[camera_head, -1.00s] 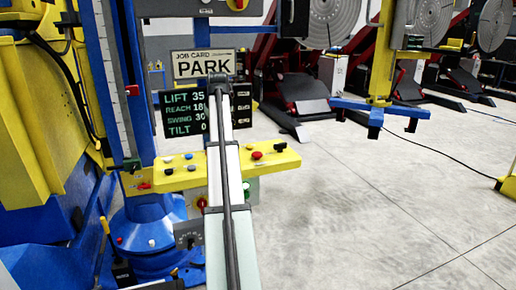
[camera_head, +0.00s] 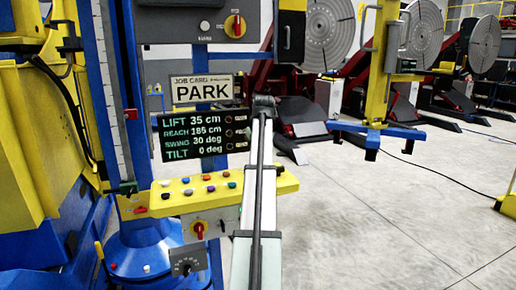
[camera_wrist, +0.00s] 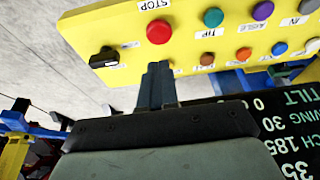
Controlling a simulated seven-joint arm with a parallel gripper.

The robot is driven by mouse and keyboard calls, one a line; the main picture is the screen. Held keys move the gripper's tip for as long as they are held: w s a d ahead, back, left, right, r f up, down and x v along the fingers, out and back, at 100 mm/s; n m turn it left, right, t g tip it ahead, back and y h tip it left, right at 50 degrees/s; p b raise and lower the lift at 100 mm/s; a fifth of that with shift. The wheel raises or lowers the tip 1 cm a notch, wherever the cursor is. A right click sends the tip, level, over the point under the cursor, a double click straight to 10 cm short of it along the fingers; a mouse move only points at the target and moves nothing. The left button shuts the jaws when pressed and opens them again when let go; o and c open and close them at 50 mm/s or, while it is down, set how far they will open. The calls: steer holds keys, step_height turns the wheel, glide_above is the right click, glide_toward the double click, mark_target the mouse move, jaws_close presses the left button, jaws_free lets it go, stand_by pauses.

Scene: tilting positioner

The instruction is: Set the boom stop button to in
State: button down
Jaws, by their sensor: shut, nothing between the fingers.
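The yellow button panel (camera_head: 176,209) stands ahead of me. In the wrist view a round red button (camera_wrist: 158,32) sits on it under a label reading STOP. The button looks raised; whether it is in or out is hard to tell. My gripper (camera_wrist: 157,68) is shut and empty. Its tips show just below the red button in the picture, with a visible gap of panel between. In the head view my arm covers part of the panel, and the red button cannot be made out there.
A black knob (camera_wrist: 104,58) is left of the red button; a teal button (camera_wrist: 213,17) and several others are to its right. The dark display (camera_head: 195,135) reads lift 35 cm, reach 185 cm, swing 30 deg, tilt 0 deg. A red rotary switch (camera_head: 198,230) is below the panel.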

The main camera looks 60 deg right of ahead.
steer(key=x, duration=0.8)
steer(key=shift+s+a+f, duration=0.3)
steer(key=shift+f, duration=0.2)
steer(key=shift+s+a+f, duration=0.1)
steer(key=shift+a+f, duration=0.1)
steer(key=shift+f, duration=1.15)
steer(key=shift+r, duration=0.65)
steer(key=d+v, duration=0.1)
steer(key=v, duration=1.2)
steer(key=shift+w+r, duration=0.35)
steer(key=shift+r, duration=0.15)
